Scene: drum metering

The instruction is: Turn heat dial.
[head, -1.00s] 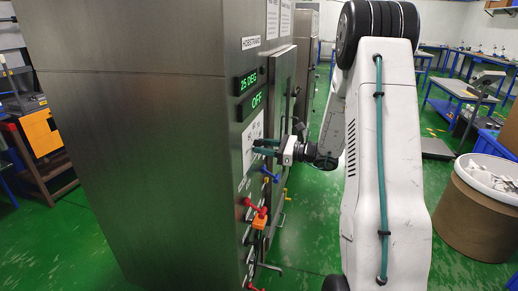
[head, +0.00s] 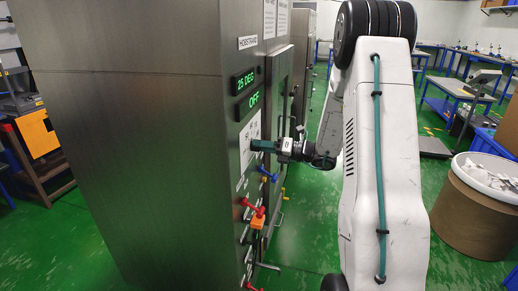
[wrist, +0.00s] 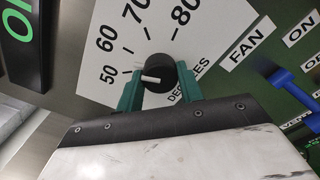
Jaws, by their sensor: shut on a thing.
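The heat dial (wrist: 160,72) is a black round knob with a white pointer, set on a white plate marked 50, 60, 70, 80 and DEGREES. In the wrist view its pointer lies toward the left, near the 50 side. My gripper (wrist: 158,88) has its two green fingers on either side of the knob, shut on it. In the head view my gripper (head: 264,146) reaches the front panel of the steel cabinet (head: 150,120), and its fingers hide the dial. The green displays (head: 246,82) read 25 DEG and OFF.
A blue lever (wrist: 294,86) sits right of the dial near FAN and ON labels. In the head view, a blue handle (head: 268,174), a red handle (head: 253,207) and an orange part (head: 258,221) stick out below my gripper. A brown drum (head: 480,215) stands at right.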

